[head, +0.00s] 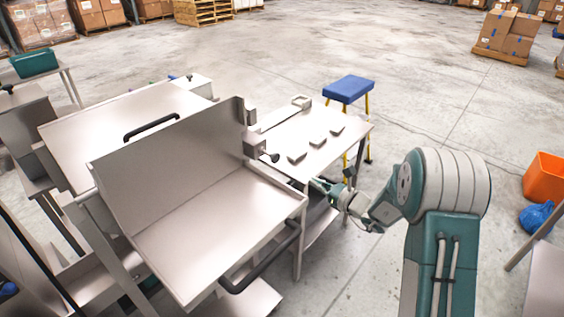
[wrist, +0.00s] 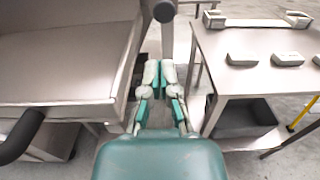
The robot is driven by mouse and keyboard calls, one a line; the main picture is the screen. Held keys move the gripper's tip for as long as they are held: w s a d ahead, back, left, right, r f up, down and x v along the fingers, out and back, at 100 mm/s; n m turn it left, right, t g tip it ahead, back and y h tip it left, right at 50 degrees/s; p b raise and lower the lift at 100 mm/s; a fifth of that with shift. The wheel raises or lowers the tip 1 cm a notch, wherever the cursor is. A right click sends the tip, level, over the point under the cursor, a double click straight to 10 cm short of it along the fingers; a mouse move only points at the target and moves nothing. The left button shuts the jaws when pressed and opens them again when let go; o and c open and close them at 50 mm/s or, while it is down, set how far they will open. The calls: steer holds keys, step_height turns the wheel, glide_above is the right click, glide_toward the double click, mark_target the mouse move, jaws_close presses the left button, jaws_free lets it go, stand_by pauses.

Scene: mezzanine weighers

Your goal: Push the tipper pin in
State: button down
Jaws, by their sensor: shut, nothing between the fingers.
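The tipper is a steel tray (head: 215,232) with a tall back plate and a black bar handle (head: 262,262) at its front. The tipper pin looks to be the part with a dark round knob (head: 271,157) on a bracket at the tray's right side. In the wrist view the knob (wrist: 164,11) is at the top edge, on a grey shaft, partly cut off. My gripper (head: 322,186) is shut and empty, low beside the tray's right edge. In the wrist view my gripper (wrist: 159,72) is below the knob in the picture and looks apart from it. How far the pin sticks out is unclear.
A steel side table (head: 320,143) with several small grey blocks stands right of the tipper. A dark bin (wrist: 240,118) sits on its lower shelf. A blue stool (head: 348,88) is behind. My gripper is in the narrow gap between tray and table.

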mark_target(277, 159)
steer(key=x, duration=1.2)
steer(key=shift+w, duration=0.25)
steer(key=shift+w+a, duration=0.15)
steer(key=shift+w, duration=0.3)
steer(key=shift+a, duration=0.1)
